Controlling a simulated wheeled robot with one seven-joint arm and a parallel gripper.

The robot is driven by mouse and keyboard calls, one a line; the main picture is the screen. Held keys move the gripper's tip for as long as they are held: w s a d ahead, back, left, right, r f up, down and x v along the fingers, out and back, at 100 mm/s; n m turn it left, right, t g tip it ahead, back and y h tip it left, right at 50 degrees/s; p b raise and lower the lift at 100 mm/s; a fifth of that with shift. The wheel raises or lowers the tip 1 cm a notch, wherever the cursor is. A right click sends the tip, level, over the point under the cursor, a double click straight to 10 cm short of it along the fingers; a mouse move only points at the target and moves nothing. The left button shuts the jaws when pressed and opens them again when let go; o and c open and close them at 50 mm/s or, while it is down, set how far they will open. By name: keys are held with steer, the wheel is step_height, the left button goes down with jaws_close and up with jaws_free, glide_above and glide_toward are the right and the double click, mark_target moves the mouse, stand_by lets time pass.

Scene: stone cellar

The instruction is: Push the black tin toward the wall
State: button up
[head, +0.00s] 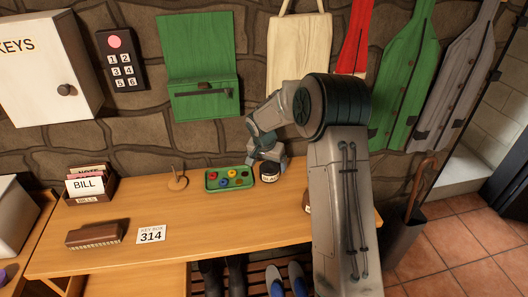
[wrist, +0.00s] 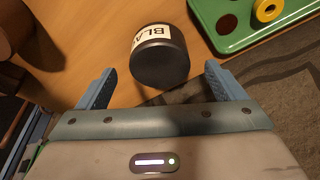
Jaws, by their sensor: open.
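The black tin (head: 269,173) stands on the wooden table just right of the green tray, partly behind my gripper in the head view. It also shows in the wrist view (wrist: 161,64), dark, with a pale label reading "BLA". My gripper (wrist: 155,85) is open, with one blue finger on either side of the tin's near end in that view. The tin appears between and just beyond the fingertips; I cannot tell if anything touches it. In the head view my gripper (head: 265,158) is low over the table's wall side. The stone wall (head: 190,148) rises behind the table.
The green tray (head: 208,185) with coloured round pieces sits close left of the tin. A ring stand (head: 178,183), letter box (head: 90,186), brush (head: 97,233) and "314" card (head: 151,236) are further left. Another small labelled jar (head: 307,202) is partly hidden by my arm. The table's front middle is clear.

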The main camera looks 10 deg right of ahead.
mark_target(269, 167)
steer(key=shift+p+x, duration=0.3)
steer(key=shift+x, duration=2.05)
steer(key=shift+r, duration=0.1)
steer(key=shift+d, duration=0.1)
steer(key=c, duration=1.1)
